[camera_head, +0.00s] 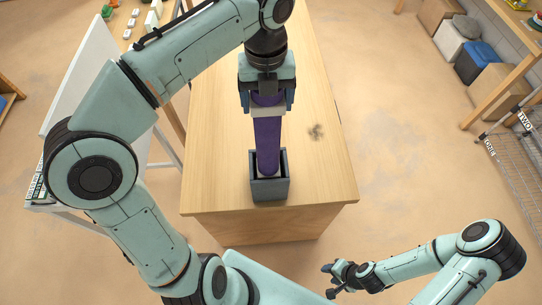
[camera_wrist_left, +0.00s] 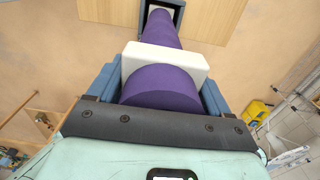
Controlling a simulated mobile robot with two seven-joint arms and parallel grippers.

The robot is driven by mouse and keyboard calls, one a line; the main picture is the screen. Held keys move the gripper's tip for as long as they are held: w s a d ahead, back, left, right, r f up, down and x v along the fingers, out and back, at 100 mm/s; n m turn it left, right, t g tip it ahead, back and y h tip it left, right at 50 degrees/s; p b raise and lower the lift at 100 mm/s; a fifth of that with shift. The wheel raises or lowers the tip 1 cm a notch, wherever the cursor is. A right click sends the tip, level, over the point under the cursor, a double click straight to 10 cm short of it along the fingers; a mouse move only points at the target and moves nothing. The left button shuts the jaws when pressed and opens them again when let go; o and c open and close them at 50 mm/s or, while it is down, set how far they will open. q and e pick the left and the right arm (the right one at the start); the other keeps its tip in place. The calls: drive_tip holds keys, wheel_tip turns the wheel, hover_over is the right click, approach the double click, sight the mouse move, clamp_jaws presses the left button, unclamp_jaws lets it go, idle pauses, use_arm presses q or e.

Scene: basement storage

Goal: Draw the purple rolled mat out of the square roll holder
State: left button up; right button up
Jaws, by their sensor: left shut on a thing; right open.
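The purple rolled mat (camera_head: 267,140) stands upright over the wooden table, its lower end inside the dark grey square roll holder (camera_head: 270,190). My left gripper (camera_head: 266,103) is shut on the mat's upper part from above. In the left wrist view the purple mat (camera_wrist_left: 160,88) lies between the blue fingers, with a white band or block (camera_wrist_left: 165,60) across it, and runs to the dark square holder (camera_wrist_left: 179,16). How deep the mat's end sits is hidden by the holder's walls. My right gripper (camera_head: 330,282) is open and empty, low at the right, away from the table.
The wooden table (camera_head: 325,175) is otherwise clear around the holder, with a dark knot mark on its top. A white board and stand (camera_head: 85,80) are at the left. A wire rack (camera_head: 515,150) and boxes (camera_head: 495,85) line the right side.

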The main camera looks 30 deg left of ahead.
use_arm(q)
drive_tip(key=shift+r, duration=0.55)
drive_tip(key=shift+w+r+p, duration=0.15)
drive_tip(key=shift+r+p, duration=0.45)
drive_tip(key=shift+p, duration=0.05)
drive_tip(key=shift+r, duration=1.1)
use_arm(e)
drive_tip(key=shift+w+r, duration=0.95)
drive_tip(key=shift+w, duration=0.25)
use_arm(q)
drive_tip(key=shift+r, duration=2.25)
use_arm(e)
drive_tip(key=shift+s, duration=0.1)
